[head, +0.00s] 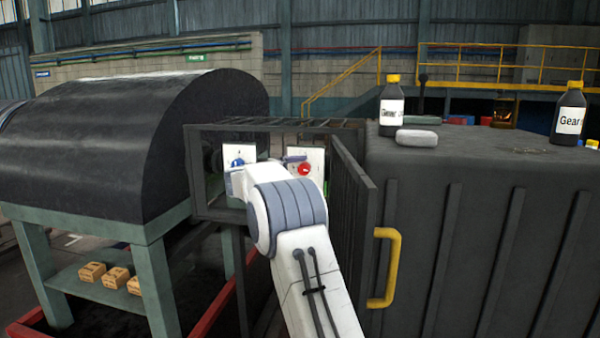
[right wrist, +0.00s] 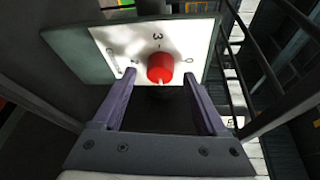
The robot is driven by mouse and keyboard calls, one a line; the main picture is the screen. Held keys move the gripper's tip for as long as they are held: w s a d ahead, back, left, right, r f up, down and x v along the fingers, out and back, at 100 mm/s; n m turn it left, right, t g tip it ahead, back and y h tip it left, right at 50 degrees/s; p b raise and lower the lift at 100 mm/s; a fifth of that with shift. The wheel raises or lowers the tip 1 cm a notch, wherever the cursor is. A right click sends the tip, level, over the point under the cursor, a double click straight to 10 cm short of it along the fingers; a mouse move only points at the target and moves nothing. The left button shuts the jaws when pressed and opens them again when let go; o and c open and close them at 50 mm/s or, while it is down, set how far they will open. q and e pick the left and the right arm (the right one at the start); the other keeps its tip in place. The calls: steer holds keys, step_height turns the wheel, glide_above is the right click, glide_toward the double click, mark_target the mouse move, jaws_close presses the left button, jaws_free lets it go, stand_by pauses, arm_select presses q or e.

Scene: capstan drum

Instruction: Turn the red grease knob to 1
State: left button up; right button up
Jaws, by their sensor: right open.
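The red grease knob (head: 304,170) sits on a white plate inside the open cage-like box. In the right wrist view the red knob (right wrist: 160,68) stands out from its white dial plate (right wrist: 202,32). A 3 is printed above it and what looks like a 0 to its right; marks at its left are hard to read. I cannot tell which mark the knob points to. My right gripper (right wrist: 161,76) is open, its two purple-grey fingers on either side of the knob with gaps showing. My left gripper is not in view.
The open barred door (head: 351,215) with a yellow handle (head: 385,268) stands close to my right arm. The dark drum (head: 110,145) is at left.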

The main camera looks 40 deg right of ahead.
steer(key=v, duration=0.9)
steer(key=shift+b, duration=0.4)
